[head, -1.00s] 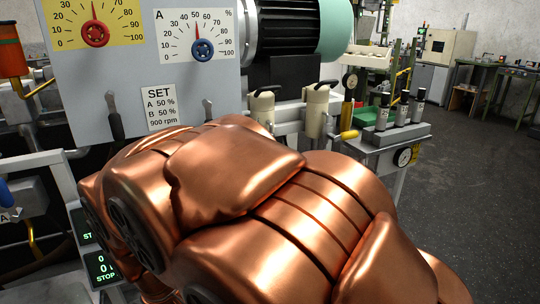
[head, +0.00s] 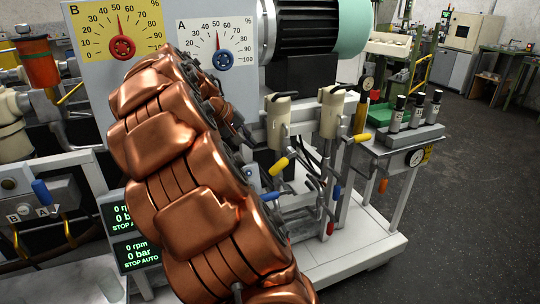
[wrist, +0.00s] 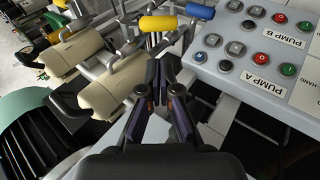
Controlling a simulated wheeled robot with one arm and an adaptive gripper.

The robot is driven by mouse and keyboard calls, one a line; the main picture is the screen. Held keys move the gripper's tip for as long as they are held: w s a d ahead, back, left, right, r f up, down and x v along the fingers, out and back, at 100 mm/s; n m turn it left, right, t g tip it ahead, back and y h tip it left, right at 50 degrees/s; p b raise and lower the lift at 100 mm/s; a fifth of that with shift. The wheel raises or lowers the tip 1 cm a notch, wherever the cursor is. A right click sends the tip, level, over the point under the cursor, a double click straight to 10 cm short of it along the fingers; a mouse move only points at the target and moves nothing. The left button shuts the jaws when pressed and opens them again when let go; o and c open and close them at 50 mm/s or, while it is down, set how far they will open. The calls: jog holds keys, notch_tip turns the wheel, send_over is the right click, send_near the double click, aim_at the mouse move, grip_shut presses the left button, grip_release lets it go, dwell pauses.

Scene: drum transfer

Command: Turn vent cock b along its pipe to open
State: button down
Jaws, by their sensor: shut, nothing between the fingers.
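A yellow lever handle (wrist: 163,23) lies beyond my gripper in the wrist view, with a blue one (wrist: 200,12) to its right. In the head view, a yellow lever (head: 278,166) sits below the left cream canister and another yellow lever (head: 361,138) beside the right one. No readable label shows which lever is vent cock b; the yellow matches the yellow B dial. My gripper (wrist: 162,62) is shut and empty, pointing toward the levers and apart from the yellow handle. In the head view my copper arm hides most of the gripper.
Two cream canisters (wrist: 77,58) with black handles stand left of my gripper in the wrist view. A button panel (wrist: 255,50) marked PUMP A and PUMP B is close on the right. Thin pipes crowd the lever area. Open floor (head: 460,190) lies right of the rig.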

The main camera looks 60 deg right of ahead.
aim_at(277, 165)
jog(key=p+x, duration=0.1)
jog(key=x, duration=1.3)
jog(key=shift+p, duration=0.35)
jog(key=shift+d, duration=0.1)
